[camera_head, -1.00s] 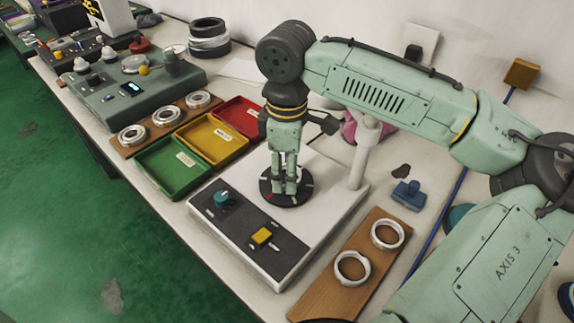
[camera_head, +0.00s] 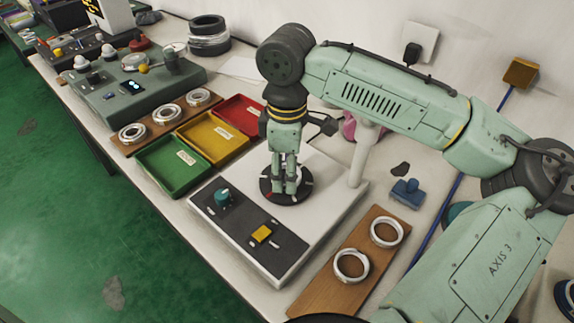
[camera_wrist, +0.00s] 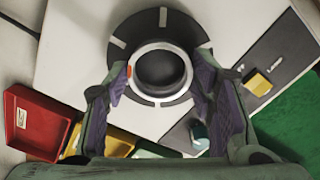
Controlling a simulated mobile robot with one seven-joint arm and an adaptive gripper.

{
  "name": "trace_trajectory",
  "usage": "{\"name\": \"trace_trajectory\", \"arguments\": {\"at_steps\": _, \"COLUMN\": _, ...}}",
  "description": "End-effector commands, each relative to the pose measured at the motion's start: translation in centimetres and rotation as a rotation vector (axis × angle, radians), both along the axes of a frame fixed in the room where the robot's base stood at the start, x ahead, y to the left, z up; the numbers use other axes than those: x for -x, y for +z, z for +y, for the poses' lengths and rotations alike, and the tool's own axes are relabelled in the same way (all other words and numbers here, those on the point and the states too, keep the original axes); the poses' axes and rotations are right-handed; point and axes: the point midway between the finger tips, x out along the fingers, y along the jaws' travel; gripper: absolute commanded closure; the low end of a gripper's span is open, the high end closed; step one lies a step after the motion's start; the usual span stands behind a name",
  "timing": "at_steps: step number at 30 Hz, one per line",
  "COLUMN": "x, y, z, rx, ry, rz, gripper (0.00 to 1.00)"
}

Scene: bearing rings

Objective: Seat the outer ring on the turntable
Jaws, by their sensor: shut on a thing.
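A pale metal outer ring (camera_wrist: 133,80) lies between my fingers in the wrist view, over the middle of the dark round turntable (camera_wrist: 185,25). My gripper (camera_wrist: 160,77) is shut on it, one finger on each side. In the head view my gripper (camera_head: 284,190) points straight down, its fingertips low over the turntable (camera_head: 305,186) on the white machine. My fingers mostly hide the ring there. I cannot tell whether the ring touches the turntable's surface. A small orange-red mark shows beside the ring's left edge in the wrist view.
A wooden board (camera_head: 320,292) at the right holds two pale rings. Another board (camera_head: 150,123) at the left holds three bearings. Green (camera_head: 177,167), yellow (camera_head: 212,141) and red (camera_head: 253,121) trays stand left of the machine. A white post (camera_head: 359,165) rises close behind the turntable.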

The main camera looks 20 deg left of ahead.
Motion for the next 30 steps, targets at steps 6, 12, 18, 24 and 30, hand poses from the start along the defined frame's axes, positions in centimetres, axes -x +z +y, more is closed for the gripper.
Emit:
{"name": "trace_trajectory", "arguments": {"at_steps": 6, "x": 0.0, "y": 0.01, "z": 0.01, "rx": 0.0, "ry": 0.0, "rz": 0.0, "gripper": 0.8}}
{"name": "trace_trajectory", "arguments": {"at_steps": 12, "x": 0.02, "y": 0.11, "z": 0.05, "rx": -0.002, "ry": 0.001, "rz": 0.0, "gripper": 0.8}}
{"name": "trace_trajectory", "arguments": {"at_steps": 18, "x": -0.01, "y": 0.0, "z": 0.01, "rx": -0.001, "ry": 0.0, "rz": -0.001, "gripper": 0.8}}
{"name": "trace_trajectory", "arguments": {"at_steps": 24, "x": -0.01, "y": -0.01, "z": 0.01, "rx": 0.0, "ry": 0.0, "rz": -0.001, "gripper": 0.46}}
{"name": "trace_trajectory", "arguments": {"at_steps": 30, "x": -0.01, "y": -0.01, "z": 0.01, "rx": 0.0, "ry": 0.0, "rz": -0.001, "gripper": 0.32}}
